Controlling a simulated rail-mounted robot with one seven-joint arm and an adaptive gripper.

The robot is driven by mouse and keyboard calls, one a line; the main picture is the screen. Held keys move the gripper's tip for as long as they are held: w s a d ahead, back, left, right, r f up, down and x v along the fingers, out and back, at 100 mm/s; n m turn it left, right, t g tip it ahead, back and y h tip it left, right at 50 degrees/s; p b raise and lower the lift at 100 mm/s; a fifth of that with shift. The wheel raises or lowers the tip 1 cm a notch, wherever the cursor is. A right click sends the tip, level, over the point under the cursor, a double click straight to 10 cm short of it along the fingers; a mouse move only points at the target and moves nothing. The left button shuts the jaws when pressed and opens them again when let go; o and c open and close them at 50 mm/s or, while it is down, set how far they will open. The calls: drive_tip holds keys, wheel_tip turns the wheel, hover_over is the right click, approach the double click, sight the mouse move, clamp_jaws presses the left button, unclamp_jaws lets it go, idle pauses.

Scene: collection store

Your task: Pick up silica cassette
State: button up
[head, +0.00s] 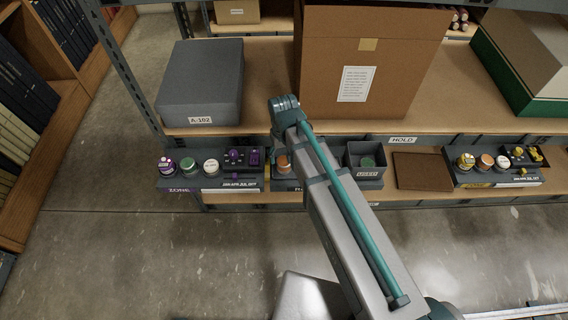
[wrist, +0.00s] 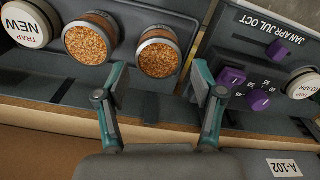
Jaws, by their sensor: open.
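Two round cassettes with orange granules in their tops show in the wrist view: one (wrist: 159,55) lies beyond the gap between my fingers, the other (wrist: 91,38) to its left. I take these as the silica cassettes. My gripper (wrist: 160,86) is open and empty, its fingers apart and short of the cassettes. In the head view one orange-topped cassette (head: 283,163) shows beside my arm, which hides the rest of that middle tray. My gripper is hidden in the head view.
The left tray (head: 226,184) holds round pots and purple knobs. A small grey bin (head: 366,173) with something green inside, a brown mat (head: 423,172) and a right tray (head: 498,178) follow. A grey box labelled A-102 (head: 203,80) and a large cardboard box (head: 366,60) stand behind.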

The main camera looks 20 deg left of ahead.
sight(284, 160)
drive_tip(key=shift+d+f, duration=0.1)
drive_tip(key=shift+f, duration=1.8)
drive_tip(key=c, duration=1)
